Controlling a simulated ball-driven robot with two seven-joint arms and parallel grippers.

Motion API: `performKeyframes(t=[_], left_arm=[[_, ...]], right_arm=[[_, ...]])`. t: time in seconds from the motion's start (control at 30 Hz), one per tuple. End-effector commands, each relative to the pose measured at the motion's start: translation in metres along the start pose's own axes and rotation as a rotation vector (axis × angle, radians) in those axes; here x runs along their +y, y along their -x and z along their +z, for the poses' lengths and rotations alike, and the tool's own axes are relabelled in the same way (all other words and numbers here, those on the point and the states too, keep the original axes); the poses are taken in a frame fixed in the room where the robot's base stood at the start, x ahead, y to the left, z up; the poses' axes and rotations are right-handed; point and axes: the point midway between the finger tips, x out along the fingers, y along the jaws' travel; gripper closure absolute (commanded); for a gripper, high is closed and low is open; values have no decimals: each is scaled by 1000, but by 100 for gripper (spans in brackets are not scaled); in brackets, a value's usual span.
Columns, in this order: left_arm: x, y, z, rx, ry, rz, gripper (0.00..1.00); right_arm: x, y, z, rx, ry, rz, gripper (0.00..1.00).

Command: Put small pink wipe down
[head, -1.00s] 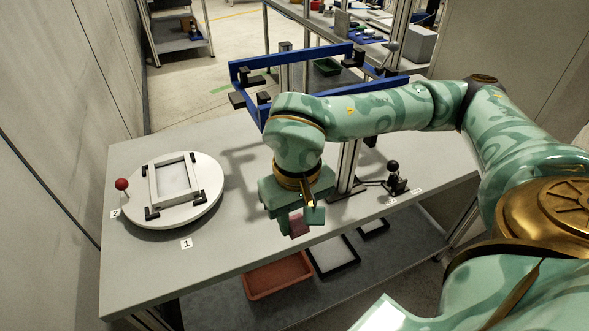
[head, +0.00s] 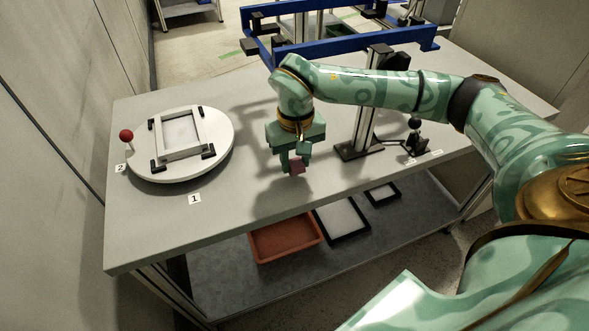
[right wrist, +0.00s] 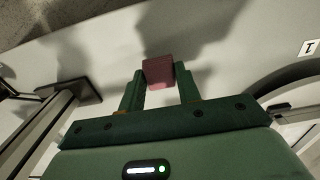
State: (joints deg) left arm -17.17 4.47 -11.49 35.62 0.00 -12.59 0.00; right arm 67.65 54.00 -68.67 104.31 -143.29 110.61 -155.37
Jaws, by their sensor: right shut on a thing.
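The small pink wipe (head: 297,167) is a dull pink block between the fingertips of my right gripper (head: 294,163), over the grey table near its front edge. In the right wrist view the wipe (right wrist: 159,71) sits between the two green fingers (right wrist: 160,85), which are shut on it. I cannot tell whether its underside touches the table. My left gripper is not in view.
A round white turntable (head: 222,150) with a white frame and a red knob (head: 126,135) stands at the left. A metal post on a dark base (head: 356,149) is right of my gripper. An orange tray (head: 286,240) and black-rimmed trays lie on the lower shelf. The table between turntable and gripper is clear.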

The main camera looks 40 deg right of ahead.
Motion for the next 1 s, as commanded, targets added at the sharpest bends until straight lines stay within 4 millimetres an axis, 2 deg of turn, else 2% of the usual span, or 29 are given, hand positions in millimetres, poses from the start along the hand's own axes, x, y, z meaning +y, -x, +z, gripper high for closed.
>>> performKeyframes(t=[0.03,0.13,0.5,0.53,0.6,0.87,1.0], left_arm=[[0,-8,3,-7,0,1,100],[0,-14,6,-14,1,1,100],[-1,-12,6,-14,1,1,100],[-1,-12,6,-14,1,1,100],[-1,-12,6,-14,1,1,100],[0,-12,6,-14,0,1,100],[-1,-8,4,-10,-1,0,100]], right_arm=[[0,-16,2,-8,1,2,88],[0,-32,2,-7,1,2,88],[0,-32,2,-2,1,2,88],[0,-32,2,-1,1,1,61],[0,-32,2,-1,1,1,45],[0,-32,2,-1,1,1,45],[0,-18,1,3,1,1,45]])
